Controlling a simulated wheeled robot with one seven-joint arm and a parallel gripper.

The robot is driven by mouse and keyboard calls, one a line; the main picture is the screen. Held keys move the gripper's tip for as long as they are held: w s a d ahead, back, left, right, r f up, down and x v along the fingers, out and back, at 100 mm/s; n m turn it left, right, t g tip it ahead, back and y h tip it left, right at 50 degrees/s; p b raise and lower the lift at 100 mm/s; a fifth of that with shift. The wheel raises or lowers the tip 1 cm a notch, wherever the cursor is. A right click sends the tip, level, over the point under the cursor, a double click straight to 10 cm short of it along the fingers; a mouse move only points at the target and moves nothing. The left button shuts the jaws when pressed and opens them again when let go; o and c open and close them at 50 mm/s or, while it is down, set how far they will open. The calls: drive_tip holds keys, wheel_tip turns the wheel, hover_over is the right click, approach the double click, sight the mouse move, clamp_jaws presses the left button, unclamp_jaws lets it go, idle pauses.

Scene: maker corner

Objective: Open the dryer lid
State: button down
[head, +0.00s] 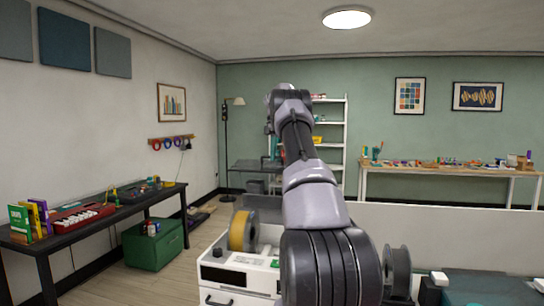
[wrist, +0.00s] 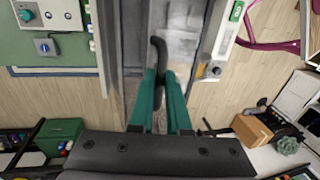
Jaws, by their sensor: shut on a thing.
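The dryer (head: 240,280) is a white box at the lower middle of the head view, with a dark knob, a small green display and a yellow spool (head: 240,231) on top. A grey panel (head: 262,207), which looks like its lid, stands behind the spool; my arm hides part of this area, so its angle is unclear. In the wrist view, the dryer's white edge (wrist: 222,45) runs along the right of a grey surface. My gripper (wrist: 160,82) has green fingers shut on a dark curved handle (wrist: 158,50). The head view mostly hides the gripper.
A black bench (head: 100,215) with tools stands at the left, a green cabinet (head: 154,245) under it. A dark spool (head: 397,270) stands right of my arm. A pale low wall (head: 450,235) runs behind. Floor is clear between bench and dryer.

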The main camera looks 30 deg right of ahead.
drive_tip(key=shift+f, duration=0.2)
drive_tip(key=c, duration=1.2)
unclamp_jaws()
drive_tip(key=shift+w+d, duration=0.1)
drive_tip(key=shift+o, duration=0.2)
drive_tip(key=shift+r, duration=0.1)
